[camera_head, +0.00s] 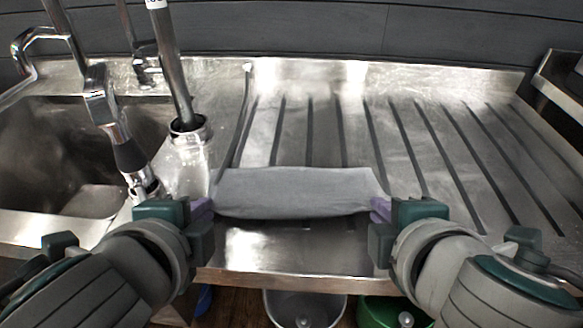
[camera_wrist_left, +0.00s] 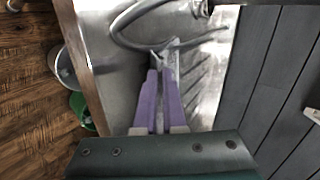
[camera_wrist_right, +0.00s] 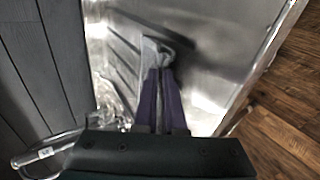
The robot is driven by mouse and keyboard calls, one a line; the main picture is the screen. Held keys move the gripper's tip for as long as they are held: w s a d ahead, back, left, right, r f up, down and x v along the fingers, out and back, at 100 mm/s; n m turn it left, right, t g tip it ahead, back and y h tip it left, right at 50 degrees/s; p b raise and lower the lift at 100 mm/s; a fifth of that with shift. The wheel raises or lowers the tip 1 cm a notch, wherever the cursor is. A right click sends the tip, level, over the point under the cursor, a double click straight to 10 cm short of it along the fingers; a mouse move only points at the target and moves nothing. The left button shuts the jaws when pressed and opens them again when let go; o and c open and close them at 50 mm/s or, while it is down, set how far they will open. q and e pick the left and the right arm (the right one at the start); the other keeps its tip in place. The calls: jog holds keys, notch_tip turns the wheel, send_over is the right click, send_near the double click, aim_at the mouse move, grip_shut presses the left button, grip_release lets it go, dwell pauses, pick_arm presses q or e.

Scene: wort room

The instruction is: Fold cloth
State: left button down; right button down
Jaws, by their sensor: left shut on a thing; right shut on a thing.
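The grey cloth (camera_head: 296,192) is a long, narrow, folded strip in the head view, over the front part of the steel drainboard. My left gripper (camera_head: 208,206) is shut on its left end and my right gripper (camera_head: 381,208) is shut on its right end. The cloth spans fairly straight between them. In the left wrist view the purple fingers (camera_wrist_left: 160,92) are together with grey cloth (camera_wrist_left: 165,55) at their tips. In the right wrist view the fingers (camera_wrist_right: 158,90) also close on a bit of cloth (camera_wrist_right: 156,48). Whether the cloth touches the steel is unclear.
The ribbed drainboard (camera_head: 455,150) behind the cloth is clear. A sink (camera_head: 60,150) with a faucet and sprayer (camera_head: 125,150) is at the left. A glass vessel (camera_head: 187,165) with a metal tube stands beside it.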

pick_arm(q)
jog(key=c, duration=0.7)
grip_release()
pick_arm(e)
jog(key=c, duration=0.7)
grip_release()
pick_arm(q)
jog(key=s+r, duration=0.2)
jog(key=r, duration=0.1)
jog(key=s+r, duration=0.2)
jog(key=r, duration=0.1)
jog(key=s+r, duration=0.2)
jog(key=r, duration=0.1)
pick_arm(e)
jog(key=s+r, duration=0.2)
jog(key=r, duration=0.1)
jog(key=s+r, duration=0.2)
jog(key=r, duration=0.1)
jog(key=s+r, duration=0.2)
jog(key=r, duration=0.1)
pick_arm(q)
jog(key=shift+r, duration=0.1)
pick_arm(e)
jog(key=shift+r, duration=0.1)
